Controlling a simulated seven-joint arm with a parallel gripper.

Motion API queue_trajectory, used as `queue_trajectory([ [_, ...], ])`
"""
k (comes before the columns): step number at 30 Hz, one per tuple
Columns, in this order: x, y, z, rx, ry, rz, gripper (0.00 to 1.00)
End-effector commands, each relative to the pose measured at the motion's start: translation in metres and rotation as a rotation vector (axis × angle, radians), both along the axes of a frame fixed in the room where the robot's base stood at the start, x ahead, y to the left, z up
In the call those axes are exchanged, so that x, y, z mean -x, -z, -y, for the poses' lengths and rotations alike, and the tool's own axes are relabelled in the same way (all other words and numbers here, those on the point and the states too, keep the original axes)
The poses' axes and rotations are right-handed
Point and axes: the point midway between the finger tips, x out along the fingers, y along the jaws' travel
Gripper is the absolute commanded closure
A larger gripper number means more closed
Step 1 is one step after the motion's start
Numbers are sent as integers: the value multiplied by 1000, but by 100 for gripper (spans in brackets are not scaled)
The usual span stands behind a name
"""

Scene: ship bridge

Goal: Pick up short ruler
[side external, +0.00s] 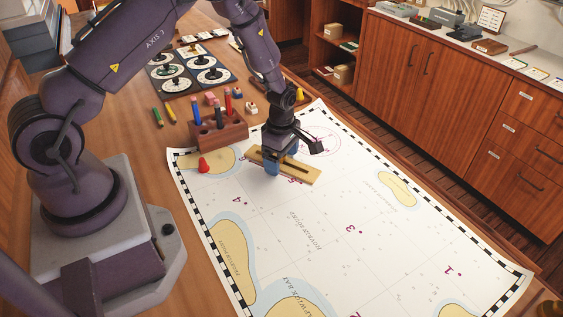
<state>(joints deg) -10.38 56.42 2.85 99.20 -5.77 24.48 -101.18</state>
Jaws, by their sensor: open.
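The short ruler (301,174) is a flat, yellow-tan strip with a dark line along its middle. It lies on the upper part of the white nautical chart (345,258), slanting from upper left to lower right. My gripper (284,161) is over the ruler's left half, pointing down, with its jaws open. A blue fingertip shows at the ruler's near edge. The far finger is largely hidden, and I cannot tell whether the fingers touch the ruler. The gripper covers part of the ruler.
A wooden block (218,131) holding upright markers stands left of my gripper. A red cone-shaped piece (203,165) is on the chart's left edge. Loose pencils (170,112) and a dark panel of dials (195,67) lie farther back. The chart's lower right is largely open.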

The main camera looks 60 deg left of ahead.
Motion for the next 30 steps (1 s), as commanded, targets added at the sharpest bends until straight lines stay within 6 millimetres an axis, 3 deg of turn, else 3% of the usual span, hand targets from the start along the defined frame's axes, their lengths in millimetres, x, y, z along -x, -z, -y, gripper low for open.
queue_trajectory([
  [3, 0, 0, 0, 0, 0, 0, 17],
  [4, 0, 0, 0, 0, 0, 0, 22],
  [11, 0, 0, 0, 0, 0, 0, 74],
  [23, 0, -7, 0, -2, 1, 1, 76],
  [28, -1, -31, 0, -1, 1, 5, 76],
  [30, 8, -43, 2, -1, 1, 2, 76],
])
